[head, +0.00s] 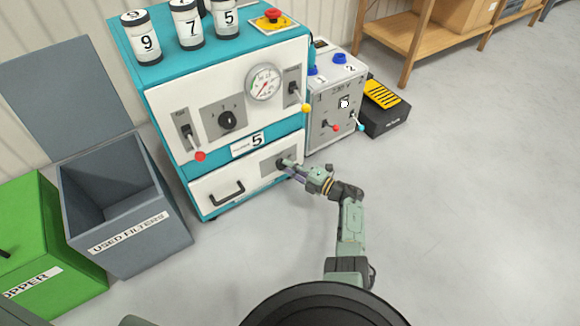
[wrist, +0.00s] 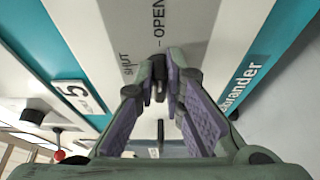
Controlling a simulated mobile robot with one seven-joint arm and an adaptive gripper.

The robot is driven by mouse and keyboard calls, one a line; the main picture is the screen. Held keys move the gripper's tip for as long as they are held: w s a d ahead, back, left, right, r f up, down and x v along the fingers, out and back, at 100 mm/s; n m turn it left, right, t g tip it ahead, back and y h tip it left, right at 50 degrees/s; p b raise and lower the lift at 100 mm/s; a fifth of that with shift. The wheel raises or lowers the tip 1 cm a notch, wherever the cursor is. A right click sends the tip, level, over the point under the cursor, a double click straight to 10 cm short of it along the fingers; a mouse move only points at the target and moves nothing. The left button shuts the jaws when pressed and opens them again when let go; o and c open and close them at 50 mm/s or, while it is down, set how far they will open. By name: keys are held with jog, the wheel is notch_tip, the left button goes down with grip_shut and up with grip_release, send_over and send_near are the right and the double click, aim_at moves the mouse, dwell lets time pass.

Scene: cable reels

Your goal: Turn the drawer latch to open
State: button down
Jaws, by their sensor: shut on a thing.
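The drawer (head: 236,184) is the white front at the bottom of the teal and white machine, and it looks closed. A black pull handle (head: 227,194) is on its left part. The latch sits on a grey plate (head: 267,171) on the right part of the drawer. My gripper (head: 284,165) is at this plate, its fingertips closed in around the small dark latch (wrist: 158,88). The fingers hide much of the latch, so I cannot tell its exact angle. The marks SHUT (wrist: 127,68) and OPEN (wrist: 158,22) show in the wrist view beside and beyond the fingertips.
Above the drawer are a gauge (head: 263,82), a black knob (head: 227,120) and levers with a red ball (head: 200,156) and a yellow ball (head: 306,107). A grey used-filters bin (head: 140,245) stands at left. A grey unit (head: 337,100) stands at right. The floor in front is clear.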

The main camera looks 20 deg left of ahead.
jog(key=c, duration=1.7)
grip_release()
jog(key=shift+a, duration=0.2)
jog(key=v, duration=1.2)
jog(key=shift+r, duration=0.1)
